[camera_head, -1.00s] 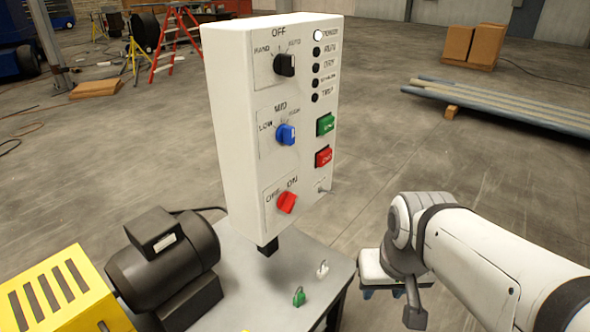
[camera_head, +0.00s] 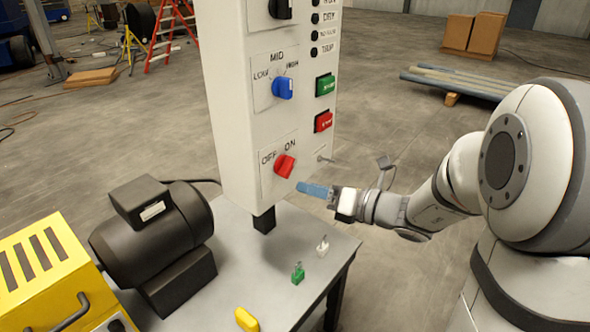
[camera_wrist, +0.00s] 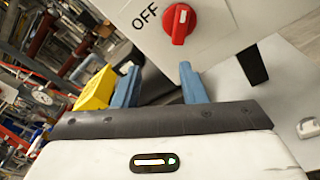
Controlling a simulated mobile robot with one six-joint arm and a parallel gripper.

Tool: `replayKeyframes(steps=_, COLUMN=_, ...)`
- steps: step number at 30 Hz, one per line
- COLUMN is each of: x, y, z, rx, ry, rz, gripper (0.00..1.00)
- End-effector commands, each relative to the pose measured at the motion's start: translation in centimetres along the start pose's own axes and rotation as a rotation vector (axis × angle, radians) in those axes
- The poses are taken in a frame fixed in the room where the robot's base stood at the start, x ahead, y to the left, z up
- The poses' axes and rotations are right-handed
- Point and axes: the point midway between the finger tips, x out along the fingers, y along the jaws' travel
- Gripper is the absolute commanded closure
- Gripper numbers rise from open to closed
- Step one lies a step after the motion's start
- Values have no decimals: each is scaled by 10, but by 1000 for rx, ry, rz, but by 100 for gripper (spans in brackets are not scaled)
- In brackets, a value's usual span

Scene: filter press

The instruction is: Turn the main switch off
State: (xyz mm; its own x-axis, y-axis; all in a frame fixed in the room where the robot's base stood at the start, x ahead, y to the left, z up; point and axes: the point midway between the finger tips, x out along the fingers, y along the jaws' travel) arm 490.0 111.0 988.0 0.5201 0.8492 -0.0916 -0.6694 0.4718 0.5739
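The main switch is a red rotary knob (camera_head: 285,166) low on the white control box, between the labels OFF on its left and ON above it. Its handle tilts up to the right, toward ON. The wrist view shows the knob (camera_wrist: 179,23) at the top, with OFF to its left and a white mark on its upper part. My gripper (camera_head: 312,189) is just right of and below the knob, apart from it. In the wrist view its two blue fingers (camera_wrist: 160,85) are spread with nothing between them. ON is outside the wrist view.
The control box (camera_head: 232,150) also carries a blue knob (camera_head: 283,88), a green button (camera_head: 325,84), a red button (camera_head: 323,122) and a small toggle (camera_head: 324,159). Below stands a metal table (camera_head: 240,275) with small green and white parts and a black motor (camera_head: 150,235).

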Motion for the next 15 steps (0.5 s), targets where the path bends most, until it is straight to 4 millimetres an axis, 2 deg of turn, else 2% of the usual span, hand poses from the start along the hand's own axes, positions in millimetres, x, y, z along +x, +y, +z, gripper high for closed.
replayKeyframes(steps=1, x=0, y=-12, z=4, rx=64, ry=-50, rz=-12, gripper=62)
replayKeyframes(steps=3, x=-1, y=-21, z=11, rx=128, ry=-103, rz=-23, gripper=62)
replayKeyframes(steps=8, x=6, y=-29, z=18, rx=180, ry=-147, rz=-29, gripper=62)
replayKeyframes(steps=15, x=43, y=-29, z=23, rx=179, ry=-143, rz=-27, gripper=62)
